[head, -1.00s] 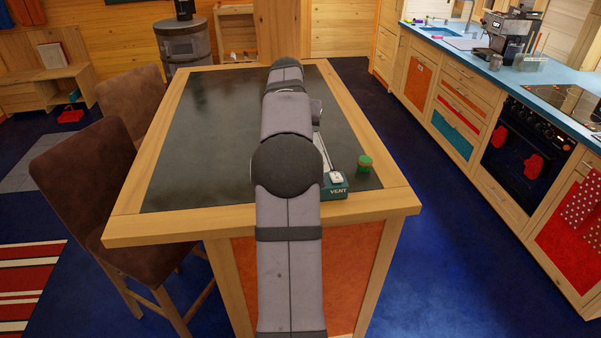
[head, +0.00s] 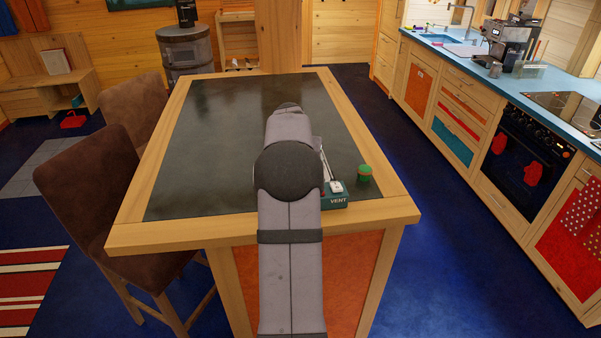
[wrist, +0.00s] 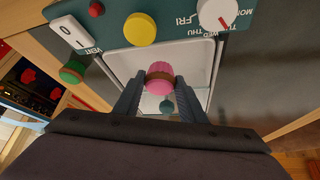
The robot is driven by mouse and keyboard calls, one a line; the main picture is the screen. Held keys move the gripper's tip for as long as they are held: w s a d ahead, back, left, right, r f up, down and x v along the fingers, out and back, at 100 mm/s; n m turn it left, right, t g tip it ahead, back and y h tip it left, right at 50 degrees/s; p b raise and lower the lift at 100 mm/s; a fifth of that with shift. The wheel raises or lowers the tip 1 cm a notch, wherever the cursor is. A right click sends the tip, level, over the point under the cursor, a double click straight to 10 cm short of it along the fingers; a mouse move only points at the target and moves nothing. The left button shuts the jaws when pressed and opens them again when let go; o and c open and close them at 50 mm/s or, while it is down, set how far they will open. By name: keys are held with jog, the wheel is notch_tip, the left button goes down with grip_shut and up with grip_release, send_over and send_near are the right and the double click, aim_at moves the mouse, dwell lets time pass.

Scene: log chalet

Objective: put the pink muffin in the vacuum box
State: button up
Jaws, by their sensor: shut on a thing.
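The pink muffin (wrist: 159,80) sits between the fingertips of my gripper (wrist: 158,92) in the wrist view. My gripper is shut on it. The vacuum box (wrist: 184,28) has a teal panel with a yellow button, a red button, a white dial and a white switch. Its pale, rimmed compartment (wrist: 187,57) lies behind the muffin in this view. I cannot tell how high the muffin is above the compartment floor. In the head view, my arm hides the gripper, the muffin and much of the vacuum box (head: 337,201).
A green and red-brown round item (head: 364,173) stands on the table right of the box; it also shows in the wrist view (wrist: 72,72). A small teal knob-like thing (wrist: 167,106) shows below the muffin. The dark tabletop (head: 215,130) is clear at left. Chairs stand left.

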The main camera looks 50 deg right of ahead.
jog(key=shift+f+p, duration=0.45)
jog(key=shift+f, duration=1.1)
jog(key=shift+f, duration=0.15)
jog(key=o, duration=1.1)
jog(key=shift+c, duration=0.2)
jog(key=shift+r, duration=0.3)
jog(key=b+v, duration=0.4)
jog(key=v, duration=0.7)
jog(key=shift+a+r, duration=0.2)
jog(key=shift+r, duration=0.15)
